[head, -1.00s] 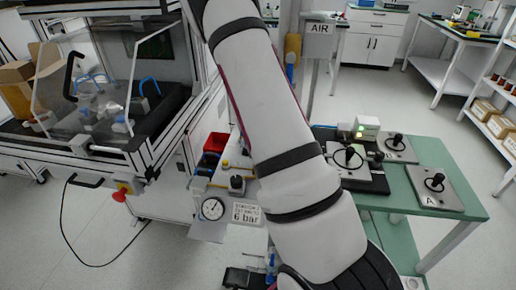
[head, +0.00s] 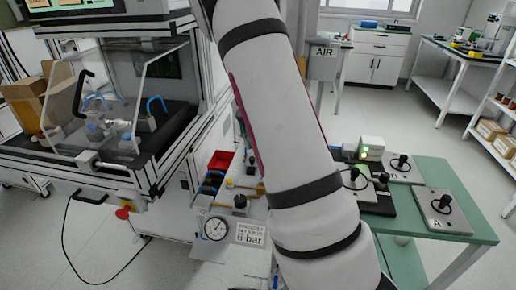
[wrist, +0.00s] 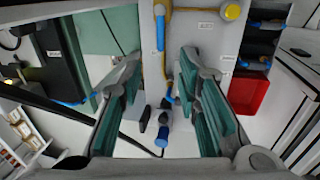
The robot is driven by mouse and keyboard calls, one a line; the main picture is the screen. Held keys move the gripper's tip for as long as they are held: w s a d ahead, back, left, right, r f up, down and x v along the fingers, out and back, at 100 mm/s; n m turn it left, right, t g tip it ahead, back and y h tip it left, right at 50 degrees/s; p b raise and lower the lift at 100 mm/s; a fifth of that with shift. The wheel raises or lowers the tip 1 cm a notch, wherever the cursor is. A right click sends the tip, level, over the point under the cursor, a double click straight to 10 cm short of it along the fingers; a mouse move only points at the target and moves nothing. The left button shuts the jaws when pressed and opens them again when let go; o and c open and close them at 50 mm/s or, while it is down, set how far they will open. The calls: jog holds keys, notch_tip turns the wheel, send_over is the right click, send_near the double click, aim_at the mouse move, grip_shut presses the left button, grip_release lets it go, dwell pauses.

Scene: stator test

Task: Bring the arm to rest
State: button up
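My arm, white with black bands, crosses the middle of the head view from top to bottom. My gripper is out of sight in the head view, below the frame or behind the arm. In the wrist view my gripper (wrist: 165,95) has its two teal-padded fingers spread wide apart, with nothing between the pads. Behind the fingers, a white panel with yellow piping and a blue-handled fitting (wrist: 160,142) shows. I cannot tell the distance from the fingers to it.
A pressure gauge (head: 215,228) and a "6 bar" sign (head: 250,233) stand left of the arm. A red bin (head: 219,161) is behind them; it also shows in the wrist view (wrist: 247,93). A green table (head: 455,190) with plates and black knobs is right. A glass-doored machine (head: 150,85) fills the left.

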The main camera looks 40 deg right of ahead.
jog(key=shift+r, duration=0.15)
dwell(0.4)
jog(key=s+a+r+n+t+y+p, duration=0.1)
jog(key=s+a+r+n+t+p, duration=0.1)
jog(key=s+a+r, duration=0.55)
jog(key=s+a+r+n+t+p, duration=0.1)
jog(key=s+a+r+n+p, duration=0.15)
jog(key=s+a+r, duration=0.5)
jog(key=s+a+r+n+t+p, duration=0.1)
jog(key=s+a+r+n+p, duration=0.1)
jog(key=s, duration=0.6)
jog(key=s+a+r+n+t+p, duration=0.2)
jog(key=s+a+r+n, duration=0.2)
jog(key=s+a+r, duration=0.2)
jog(key=shift+s+a, duration=0.9)
jog(key=shift+a, duration=0.45)
jog(key=shift+r, duration=0.1)
